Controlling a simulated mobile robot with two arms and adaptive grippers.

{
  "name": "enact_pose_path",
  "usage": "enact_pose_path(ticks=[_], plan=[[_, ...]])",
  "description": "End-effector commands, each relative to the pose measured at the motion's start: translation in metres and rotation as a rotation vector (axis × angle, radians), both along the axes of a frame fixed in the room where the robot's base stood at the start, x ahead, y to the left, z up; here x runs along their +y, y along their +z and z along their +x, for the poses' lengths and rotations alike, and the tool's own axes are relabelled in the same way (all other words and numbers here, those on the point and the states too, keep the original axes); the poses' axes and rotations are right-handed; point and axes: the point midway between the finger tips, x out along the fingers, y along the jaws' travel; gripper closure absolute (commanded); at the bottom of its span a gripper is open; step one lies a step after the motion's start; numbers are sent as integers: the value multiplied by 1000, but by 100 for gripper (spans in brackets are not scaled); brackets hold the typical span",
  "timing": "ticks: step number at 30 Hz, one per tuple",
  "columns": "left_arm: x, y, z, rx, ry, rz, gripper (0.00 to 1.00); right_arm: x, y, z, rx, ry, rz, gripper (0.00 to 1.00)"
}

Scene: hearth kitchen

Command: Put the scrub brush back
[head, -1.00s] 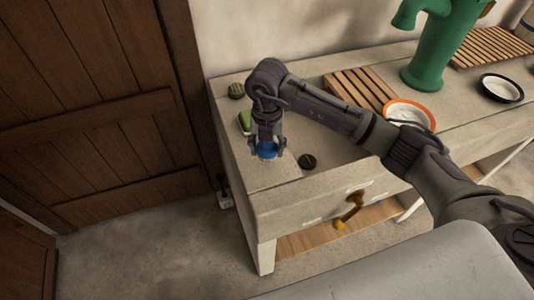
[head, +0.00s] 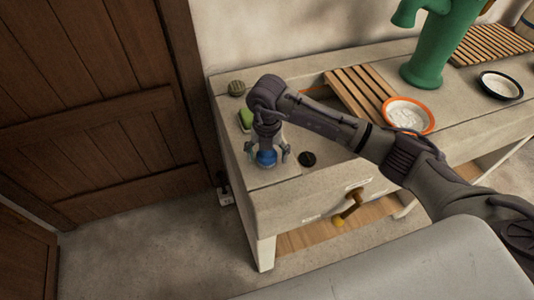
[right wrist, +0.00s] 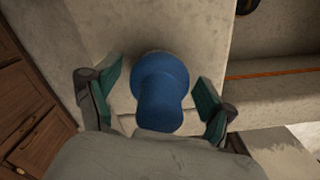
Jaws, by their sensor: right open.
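The blue scrub brush (head: 266,158) stands on the stone counter's left end, its lower part hidden from view. In the right wrist view, the brush (right wrist: 162,88) shows as a rounded blue knob with a narrower part. My right gripper (head: 267,153) points down over it, open, with one finger on each side. In the right wrist view, gaps show between the blue knob and both green-padded fingers. My left gripper is not in view.
A green block (head: 245,118) and a round greenish pad (head: 236,88) lie behind the gripper. A dark round piece (head: 307,159) is to its right. A slatted rack (head: 358,92), an orange-rimmed bowl (head: 408,114) and a green pump (head: 432,50) stand farther right.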

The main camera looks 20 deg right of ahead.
Motion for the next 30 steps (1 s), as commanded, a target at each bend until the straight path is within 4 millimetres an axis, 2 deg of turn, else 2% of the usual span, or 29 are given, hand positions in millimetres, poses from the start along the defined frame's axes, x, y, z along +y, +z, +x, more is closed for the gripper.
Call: enact_pose_path(ticks=[6, 8, 21, 25, 30], plan=[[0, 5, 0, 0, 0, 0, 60, 0, 6, 0, -1, 0, 1, 17], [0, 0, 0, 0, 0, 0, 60, 0, 10, 1, -3, 0, 1, 17], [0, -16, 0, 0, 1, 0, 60, 0, 97, 1, -4, 0, 0, 17], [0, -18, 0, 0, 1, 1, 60, 0, 114, 1, -3, 0, 1, 17], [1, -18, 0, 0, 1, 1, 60, 0, 123, 0, -1, -1, 1, 17]])
